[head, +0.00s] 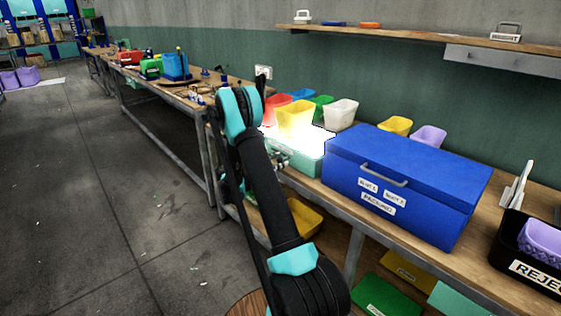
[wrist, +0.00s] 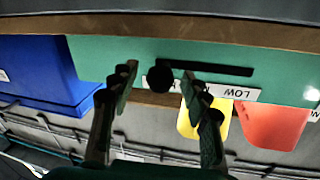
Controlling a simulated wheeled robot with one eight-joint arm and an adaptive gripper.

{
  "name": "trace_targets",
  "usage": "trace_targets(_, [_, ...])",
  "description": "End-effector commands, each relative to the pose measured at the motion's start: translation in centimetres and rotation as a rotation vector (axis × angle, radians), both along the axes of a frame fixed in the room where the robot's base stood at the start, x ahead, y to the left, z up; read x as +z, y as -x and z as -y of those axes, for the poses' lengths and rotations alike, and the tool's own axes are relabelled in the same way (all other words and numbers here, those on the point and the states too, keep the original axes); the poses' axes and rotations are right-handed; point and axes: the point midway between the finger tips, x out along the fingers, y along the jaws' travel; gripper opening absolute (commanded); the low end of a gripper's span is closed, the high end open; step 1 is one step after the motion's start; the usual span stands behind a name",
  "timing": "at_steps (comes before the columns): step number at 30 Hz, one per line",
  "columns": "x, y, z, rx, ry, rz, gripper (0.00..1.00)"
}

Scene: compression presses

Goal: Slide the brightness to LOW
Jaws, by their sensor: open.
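The teal light box (head: 306,160) stands on the bench, its top glowing bright white. In the wrist view, which is upside down, its teal front panel (wrist: 100,52) has a black slot (wrist: 220,68). A round black slider knob (wrist: 160,79) sits at the slot's left end in that view. The LOW label (wrist: 236,92) is by the right end; the label near the knob is partly hidden by a finger. My gripper (wrist: 157,74) is open, its two fingers on either side of the knob. I cannot tell whether they touch it.
A blue chest (head: 400,180) stands right beside the light box. Yellow (head: 296,115), red, blue, green and white bins stand on or behind the box. A black reject crate (head: 513,240) is at the far right.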

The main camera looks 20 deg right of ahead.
Motion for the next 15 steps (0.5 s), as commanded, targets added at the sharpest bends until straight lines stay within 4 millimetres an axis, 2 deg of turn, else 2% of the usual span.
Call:
trace_targets(4, [0.0,-0.15,0.96,0.0,0.0,0.0,0.47])
trace_targets(13, [0.0,-0.18,1.13,0.001,0.0,0.0,0.47])
trace_targets(15, [0.0,-0.17,1.13,0.001,0.0,0.0,0.4])
